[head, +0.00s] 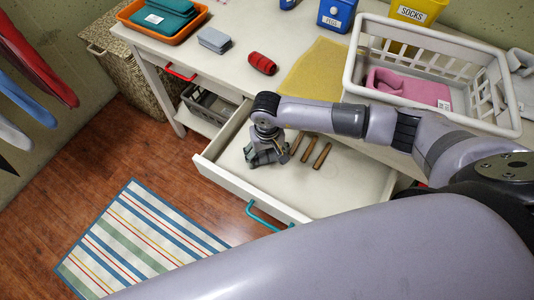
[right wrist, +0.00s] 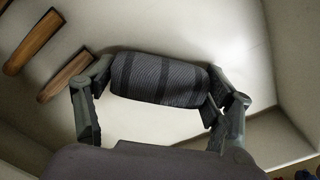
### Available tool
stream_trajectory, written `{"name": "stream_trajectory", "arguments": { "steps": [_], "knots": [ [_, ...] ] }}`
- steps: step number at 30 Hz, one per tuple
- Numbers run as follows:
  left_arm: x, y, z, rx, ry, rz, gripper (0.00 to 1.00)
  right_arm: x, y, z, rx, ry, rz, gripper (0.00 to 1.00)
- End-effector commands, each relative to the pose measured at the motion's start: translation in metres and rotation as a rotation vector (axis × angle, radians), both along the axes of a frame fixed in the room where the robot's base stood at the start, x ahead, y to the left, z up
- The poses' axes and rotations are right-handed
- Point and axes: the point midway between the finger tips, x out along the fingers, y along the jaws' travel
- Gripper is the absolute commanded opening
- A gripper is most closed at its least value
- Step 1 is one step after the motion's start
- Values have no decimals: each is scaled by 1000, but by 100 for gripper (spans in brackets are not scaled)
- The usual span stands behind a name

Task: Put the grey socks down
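My right gripper (head: 266,158) reaches down inside the open white drawer (head: 225,175) under the table. In the head view the gripper hides the socks. My left gripper is not in view.
Wooden-handled things (head: 310,150) lie in the drawer beside the gripper. On the table are red rolled socks (head: 262,63), a grey folded cloth (head: 214,39), a yellow cloth (head: 316,70) and a white basket (head: 455,38) holding a pink cloth. The drawer's front left is clear.

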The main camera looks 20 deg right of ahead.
Motion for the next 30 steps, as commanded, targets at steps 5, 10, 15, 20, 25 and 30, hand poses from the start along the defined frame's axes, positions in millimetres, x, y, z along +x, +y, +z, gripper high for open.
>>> {"name": "stream_trajectory", "arguments": {
  "steps": [5, 10, 15, 20, 25, 30],
  "knots": [
    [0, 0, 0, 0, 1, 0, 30, 0, 0, 0, 0, 0, 0, 90],
    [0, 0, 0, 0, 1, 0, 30, 0, 0, 0, 0, 0, 0, 90],
    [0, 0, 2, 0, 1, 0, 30, 0, 0, 1, 0, 0, 0, 90],
    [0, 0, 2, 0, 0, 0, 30, 2, 0, 14, 1, -4, 0, 90],
    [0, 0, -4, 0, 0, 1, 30, 2, -1, 50, 0, -6, 2, 90],
    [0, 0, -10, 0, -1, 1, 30, 2, 0, 86, 0, -6, 1, 90]
  ]
}}
